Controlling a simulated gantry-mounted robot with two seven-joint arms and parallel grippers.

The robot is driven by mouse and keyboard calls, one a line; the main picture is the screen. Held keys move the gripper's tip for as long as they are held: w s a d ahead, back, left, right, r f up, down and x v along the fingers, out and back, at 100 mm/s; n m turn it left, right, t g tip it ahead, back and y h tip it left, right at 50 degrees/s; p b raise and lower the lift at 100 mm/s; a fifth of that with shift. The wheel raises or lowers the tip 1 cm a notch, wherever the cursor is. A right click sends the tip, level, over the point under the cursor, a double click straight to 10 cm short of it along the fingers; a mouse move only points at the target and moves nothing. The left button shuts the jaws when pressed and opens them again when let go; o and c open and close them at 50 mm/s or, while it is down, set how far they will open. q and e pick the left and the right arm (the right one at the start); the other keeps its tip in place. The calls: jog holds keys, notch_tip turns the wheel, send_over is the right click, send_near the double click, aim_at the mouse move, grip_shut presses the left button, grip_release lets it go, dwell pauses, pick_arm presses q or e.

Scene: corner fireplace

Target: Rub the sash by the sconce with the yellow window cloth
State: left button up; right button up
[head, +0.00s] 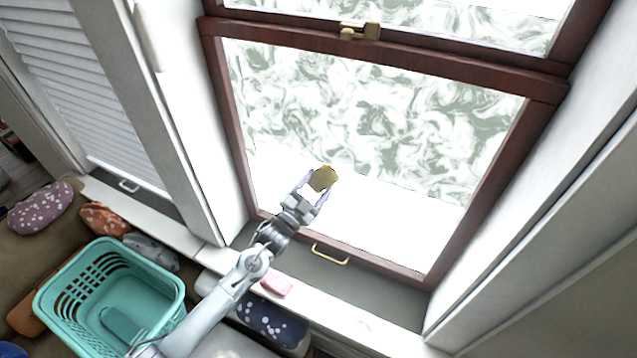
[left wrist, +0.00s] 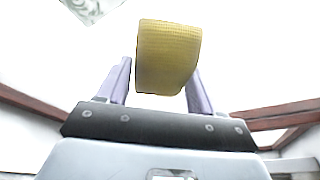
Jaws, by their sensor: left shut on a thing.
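My left gripper (head: 314,187) is shut on the yellow window cloth (head: 323,179), which looks like a small folded pad. In the left wrist view the cloth (left wrist: 167,58) sits between the two fingers of the gripper (left wrist: 160,88). In the head view the cloth appears over the lower part of the window sash (head: 375,110), above its bottom rail. I cannot tell whether it touches the glass. The sash has a reddish-brown frame, swirly grey-green marks across its upper pane and a clear white band below. The sconce and my right gripper are not in view.
A brass latch (head: 360,31) is on the meeting rail and a brass pull (head: 329,254) on the bottom rail. A pink object (head: 276,283) lies on the sill. A teal basket (head: 110,295) and several cushions are at lower left. A louvred shutter (head: 75,80) stands left.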

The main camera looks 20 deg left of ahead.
pick_arm(q)
jog(key=s+p, duration=0.3)
jog(key=s, duration=0.1)
jog(key=shift+s+a+r, duration=0.1)
jog(key=shift+s+a, duration=0.05)
jog(key=shift+s, duration=0.5)
jog(key=shift+p, duration=0.3)
jog(key=s+p, duration=0.2)
jog(key=s, duration=0.1)
jog(key=shift+a, duration=0.2)
dwell(0.3)
